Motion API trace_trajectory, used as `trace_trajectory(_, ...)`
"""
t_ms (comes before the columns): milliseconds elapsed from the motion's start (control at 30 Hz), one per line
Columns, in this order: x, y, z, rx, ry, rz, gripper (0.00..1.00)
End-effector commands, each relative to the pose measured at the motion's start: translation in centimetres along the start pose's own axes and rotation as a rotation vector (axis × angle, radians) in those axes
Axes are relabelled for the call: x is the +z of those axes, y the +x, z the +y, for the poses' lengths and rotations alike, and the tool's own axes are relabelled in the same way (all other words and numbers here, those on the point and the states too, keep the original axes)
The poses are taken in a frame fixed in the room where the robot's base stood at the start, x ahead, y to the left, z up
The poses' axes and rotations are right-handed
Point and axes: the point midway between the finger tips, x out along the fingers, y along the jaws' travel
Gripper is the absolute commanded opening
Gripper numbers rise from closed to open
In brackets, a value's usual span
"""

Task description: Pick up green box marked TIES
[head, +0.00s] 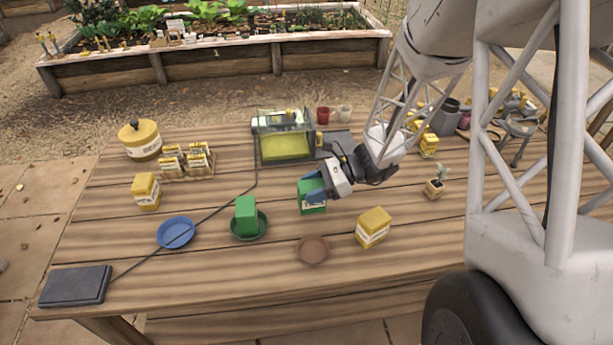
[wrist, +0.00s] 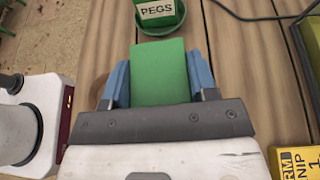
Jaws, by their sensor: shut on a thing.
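A green box (head: 311,203) is between the blue fingers of my gripper (head: 311,190) near the middle of the wooden table. In the wrist view the green box (wrist: 162,72) shows its plain green face, with a blue finger against each side. My gripper (wrist: 160,80) is shut on it. Its label cannot be read in either view. I cannot tell whether it touches the table. Another green box (head: 246,214) stands in a green saucer (head: 262,228) to the left; in the wrist view that box (wrist: 158,12) reads PEGS.
A yellow box (head: 373,227) and a brown saucer (head: 313,249) stand in front of my gripper. A blue plate (head: 176,233) lies left. A glass-fronted yellow case (head: 286,146) stands behind. A dark cable crosses the table to a dark slab (head: 76,286).

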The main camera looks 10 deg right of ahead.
Motion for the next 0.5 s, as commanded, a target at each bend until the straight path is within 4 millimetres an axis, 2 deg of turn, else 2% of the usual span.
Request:
trace_trajectory(200, 0.2, -0.4, 3.1, 0.0, -0.001, 0.001, 0.27)
trace_trajectory(500, 0.3, -0.6, 5.1, 0.0, -0.001, 0.0, 0.27)
